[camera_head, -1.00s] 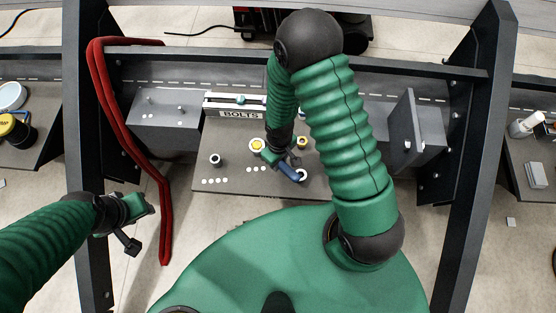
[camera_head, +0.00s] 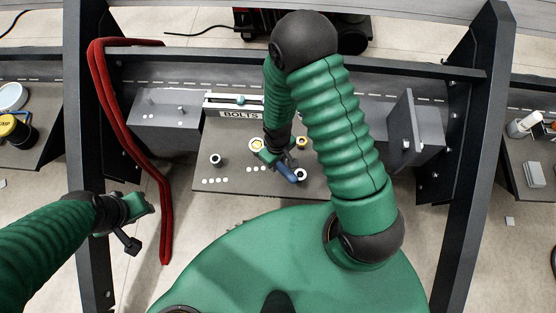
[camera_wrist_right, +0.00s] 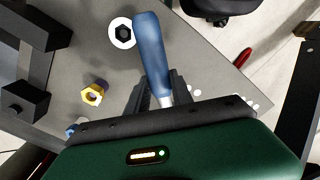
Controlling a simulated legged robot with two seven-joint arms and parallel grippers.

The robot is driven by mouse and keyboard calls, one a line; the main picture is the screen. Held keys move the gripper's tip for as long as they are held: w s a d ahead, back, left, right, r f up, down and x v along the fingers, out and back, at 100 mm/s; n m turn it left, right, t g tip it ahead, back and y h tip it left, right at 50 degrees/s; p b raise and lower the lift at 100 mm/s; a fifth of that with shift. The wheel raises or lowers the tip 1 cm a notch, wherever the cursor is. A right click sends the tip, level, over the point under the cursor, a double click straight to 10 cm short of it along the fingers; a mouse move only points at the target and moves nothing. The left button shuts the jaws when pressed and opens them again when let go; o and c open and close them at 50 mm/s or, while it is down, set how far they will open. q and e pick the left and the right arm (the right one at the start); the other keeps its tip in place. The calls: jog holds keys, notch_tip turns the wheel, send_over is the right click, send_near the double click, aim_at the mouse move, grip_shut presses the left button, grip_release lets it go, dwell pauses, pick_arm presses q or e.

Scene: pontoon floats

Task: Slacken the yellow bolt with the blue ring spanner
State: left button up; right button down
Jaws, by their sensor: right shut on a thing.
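My right gripper (camera_head: 279,160) is shut on the blue ring spanner (camera_head: 286,173) above the grey bolt plate. In the right wrist view, the spanner's blue handle (camera_wrist_right: 152,48) points away between the fingers (camera_wrist_right: 160,94), and the gripper body hides its far end. A yellow bolt (camera_head: 257,144) on a pale round base stands at the upper left of the spanner. I cannot tell whether the ring is seated on it. A second yellow bolt (camera_head: 302,142) stands to the right; it also shows in the right wrist view (camera_wrist_right: 93,95). My left gripper (camera_head: 137,207) is empty, its jaws unclear.
A dark bolt on a white ring (camera_head: 301,175) is close to the spanner handle; another (camera_head: 215,160) stands at left. Behind is a BOLTS sign (camera_head: 240,115). A grey upright bracket (camera_head: 405,130) is at right, red hoses (camera_head: 140,155) hang at left.

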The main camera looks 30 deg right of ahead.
jog(key=shift+r+p, duration=1.75)
jog(key=shift+r, duration=0.5)
